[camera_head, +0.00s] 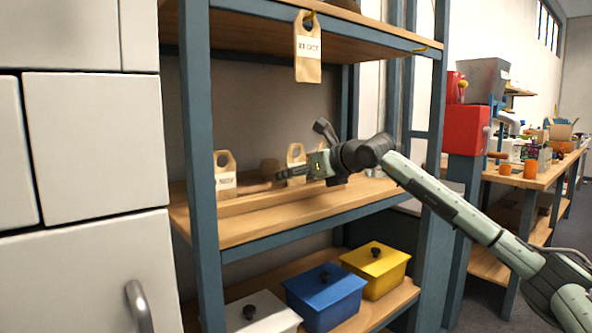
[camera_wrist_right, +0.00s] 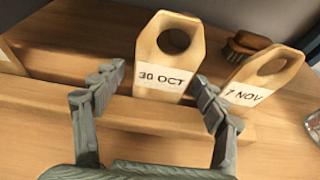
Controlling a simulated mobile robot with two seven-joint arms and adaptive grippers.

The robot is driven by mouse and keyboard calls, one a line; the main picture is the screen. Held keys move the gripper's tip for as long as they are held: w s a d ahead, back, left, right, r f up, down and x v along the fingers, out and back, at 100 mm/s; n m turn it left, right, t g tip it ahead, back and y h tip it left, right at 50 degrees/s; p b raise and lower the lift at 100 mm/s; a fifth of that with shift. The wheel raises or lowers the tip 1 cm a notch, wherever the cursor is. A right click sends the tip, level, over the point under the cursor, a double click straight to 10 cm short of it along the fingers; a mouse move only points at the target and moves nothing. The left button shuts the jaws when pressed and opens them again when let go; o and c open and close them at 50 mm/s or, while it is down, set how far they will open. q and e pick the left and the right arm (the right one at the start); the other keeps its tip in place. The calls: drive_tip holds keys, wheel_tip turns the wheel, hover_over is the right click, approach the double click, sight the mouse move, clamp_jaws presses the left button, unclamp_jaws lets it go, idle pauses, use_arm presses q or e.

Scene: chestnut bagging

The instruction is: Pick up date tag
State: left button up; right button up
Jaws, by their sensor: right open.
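In the right wrist view, a wooden date tag with a round hole, marked 30 OCT (camera_wrist_right: 163,77), stands upright at a wooden strip. My right gripper (camera_wrist_right: 160,84) is open, with its fingertips apart on either side of this tag's lower part. I cannot tell whether they touch it. A second tag, marked 7 NOV (camera_wrist_right: 248,90), stands just to the right. In the head view my right gripper (camera_head: 280,174) reaches left over the middle shelf, near a tag (camera_head: 296,155) partly hidden behind it. Another tag (camera_head: 225,178) stands farther left. My left gripper is out of view.
A tag (camera_head: 307,70) hangs from a hook on the upper shelf edge. A brush (camera_wrist_right: 248,43) lies behind the tags. The blue shelf post (camera_head: 200,150) stands left of my gripper. White, blue (camera_head: 322,295) and yellow (camera_head: 376,268) lidded boxes sit on the lower shelf.

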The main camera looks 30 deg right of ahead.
drive_tip(key=shift+w, duration=0.15)
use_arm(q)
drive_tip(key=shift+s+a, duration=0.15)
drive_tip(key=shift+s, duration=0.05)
use_arm(e)
drive_tip(key=shift+c, duration=0.6)
drive_tip(key=c, duration=0.9)
drive_tip(key=shift+o, duration=0.2)
wheel_tip(320, 180, up, 4)
drive_tip(key=shift+r+p, duration=0.15)
drive_tip(key=shift+p, duration=0.15)
wheel_tip(320, 180, up, 6)
drive_tip(key=shift+f+p, duration=0.15)
drive_tip(key=shift+p, duration=0.25)
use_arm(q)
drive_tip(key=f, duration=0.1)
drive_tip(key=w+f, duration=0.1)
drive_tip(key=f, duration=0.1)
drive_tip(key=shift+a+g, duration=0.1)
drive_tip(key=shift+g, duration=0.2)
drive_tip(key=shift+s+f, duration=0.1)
